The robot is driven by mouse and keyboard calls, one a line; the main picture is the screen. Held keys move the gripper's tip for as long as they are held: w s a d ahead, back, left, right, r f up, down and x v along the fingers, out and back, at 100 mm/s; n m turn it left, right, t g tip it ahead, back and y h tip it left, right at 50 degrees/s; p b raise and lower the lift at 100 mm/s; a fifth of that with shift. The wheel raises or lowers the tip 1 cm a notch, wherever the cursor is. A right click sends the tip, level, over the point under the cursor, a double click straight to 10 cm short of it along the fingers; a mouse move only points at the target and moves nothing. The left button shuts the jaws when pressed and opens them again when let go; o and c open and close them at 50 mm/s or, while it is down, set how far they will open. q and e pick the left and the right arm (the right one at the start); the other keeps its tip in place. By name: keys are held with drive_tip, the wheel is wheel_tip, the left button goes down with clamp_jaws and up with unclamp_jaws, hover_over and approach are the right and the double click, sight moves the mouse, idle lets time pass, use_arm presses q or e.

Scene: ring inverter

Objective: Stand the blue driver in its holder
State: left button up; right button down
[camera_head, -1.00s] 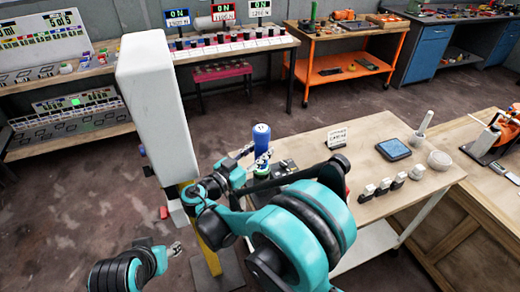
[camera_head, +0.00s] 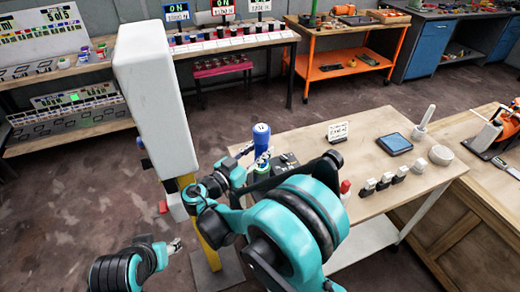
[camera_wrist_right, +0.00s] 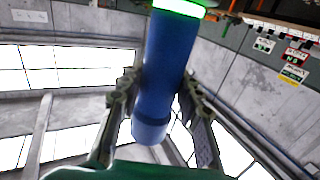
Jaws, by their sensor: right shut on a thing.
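The blue driver (camera_head: 262,140) stands roughly upright, blue end up, at the left edge of the wooden table in the head view. My right gripper (camera_head: 256,163) is shut on it. In the right wrist view, the blue cylinder of the driver (camera_wrist_right: 167,60) lies between the two fingers, with a bright green band at the picture's top edge. The driver's lower end is largely hidden by my gripper and arm. I cannot make out its holder for certain. My left gripper (camera_head: 174,245) is low at the left, away from the table, with nothing visible in it; its jaw opening is unclear.
Black blocks (camera_head: 286,161) sit close to the right of the driver. A white column (camera_head: 155,100) rises at the left.

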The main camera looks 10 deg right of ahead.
drive_tip(key=c, duration=1)
unclamp_jaws()
